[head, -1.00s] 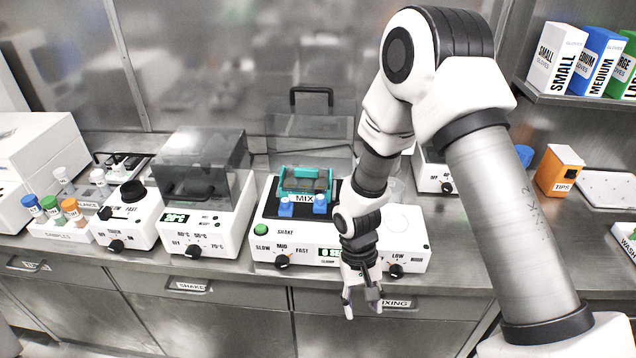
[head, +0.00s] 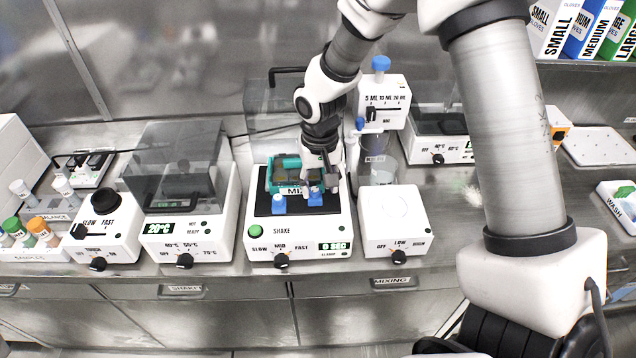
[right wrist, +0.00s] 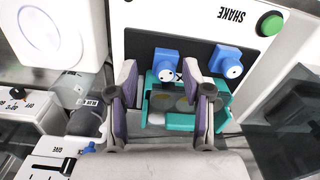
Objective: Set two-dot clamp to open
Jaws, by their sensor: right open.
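Two blue clamps sit at the front of the shaker's dark plate: the left one (head: 278,205) and the right one (head: 315,199). The right wrist view is upside down, with the head view's right clamp (right wrist: 166,62) at left and the other (right wrist: 229,62) at right. Their dot marks are too small to count surely. A teal rack (head: 284,172) stands behind them and shows in the right wrist view (right wrist: 158,117). My right gripper (right wrist: 161,72) is open, its fingertips on either side of the right clamp, contact unclear. My left gripper is out of view.
The shaker (head: 300,239) has a green button, knob and display on its front. A mixing plate (head: 391,208) with a dispenser (head: 384,98) above stands to its right. A heater with a dark lid (head: 186,163) is at left. The bench edge is close in front.

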